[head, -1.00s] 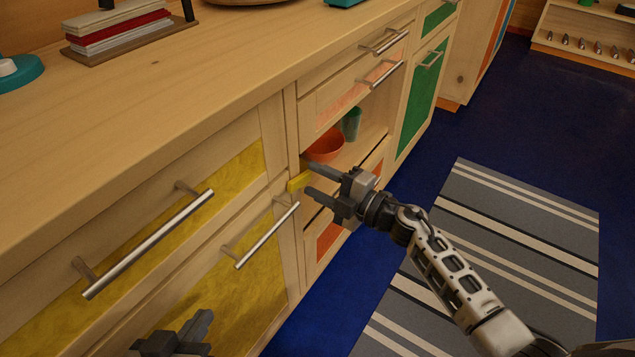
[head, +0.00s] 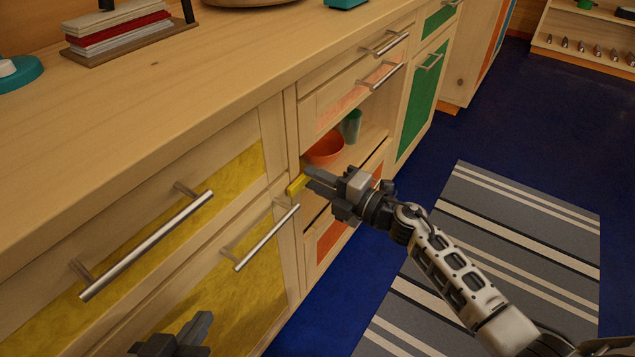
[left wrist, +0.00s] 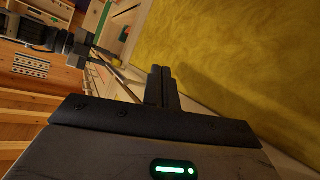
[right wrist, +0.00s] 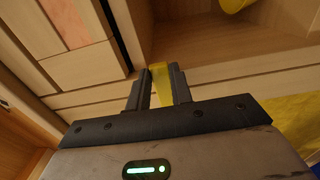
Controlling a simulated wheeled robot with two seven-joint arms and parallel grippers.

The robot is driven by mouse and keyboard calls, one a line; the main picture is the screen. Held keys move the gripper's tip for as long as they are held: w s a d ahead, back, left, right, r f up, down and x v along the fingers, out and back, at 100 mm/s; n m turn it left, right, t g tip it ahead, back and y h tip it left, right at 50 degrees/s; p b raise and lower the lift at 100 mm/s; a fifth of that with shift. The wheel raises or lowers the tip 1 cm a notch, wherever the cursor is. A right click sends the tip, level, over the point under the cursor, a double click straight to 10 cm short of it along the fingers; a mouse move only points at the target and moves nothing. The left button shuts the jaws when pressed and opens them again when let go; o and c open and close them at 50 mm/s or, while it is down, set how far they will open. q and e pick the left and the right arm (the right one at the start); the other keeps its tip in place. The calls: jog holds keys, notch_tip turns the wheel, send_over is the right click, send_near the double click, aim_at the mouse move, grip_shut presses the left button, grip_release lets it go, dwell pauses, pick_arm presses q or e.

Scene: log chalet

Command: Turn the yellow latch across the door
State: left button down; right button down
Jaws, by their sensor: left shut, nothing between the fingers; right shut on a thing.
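The yellow latch (head: 295,187) is a small bar at the cabinet post, beside the upper right corner of the lower yellow door (head: 245,290). That door looks closed and has a silver bar handle (head: 266,236). My right gripper (head: 312,180) is shut on the latch, coming from the right. The right wrist view shows the latch (right wrist: 161,84) between the two fingers, which hide its sides. My left gripper (head: 203,325) is low in front of the yellow door, empty. Its fingers (left wrist: 162,85) are together in the left wrist view, near the yellow panel.
Right of the post is an open compartment with an orange bowl (head: 324,149) and a green cup (head: 351,126). A yellow drawer with a long handle (head: 150,245) is above the door. The counter (head: 170,95) overhangs. A striped rug (head: 500,240) lies on the blue floor.

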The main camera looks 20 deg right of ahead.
pick_arm(q)
jog(key=shift+r, duration=0.2)
jog(key=shift+d, duration=0.1)
pick_arm(e)
jog(key=c, duration=1.2)
grip_release()
jog(key=shift+c, duration=0.2)
jog(key=shift+s, duration=0.1)
pick_arm(q)
jog(key=shift+s+a+f+g+p, duration=0.15)
jog(key=shift+a+f+g+p, duration=0.1)
jog(key=shift+f+g+p, duration=0.4)
pick_arm(e)
jog(key=v, duration=1.6)
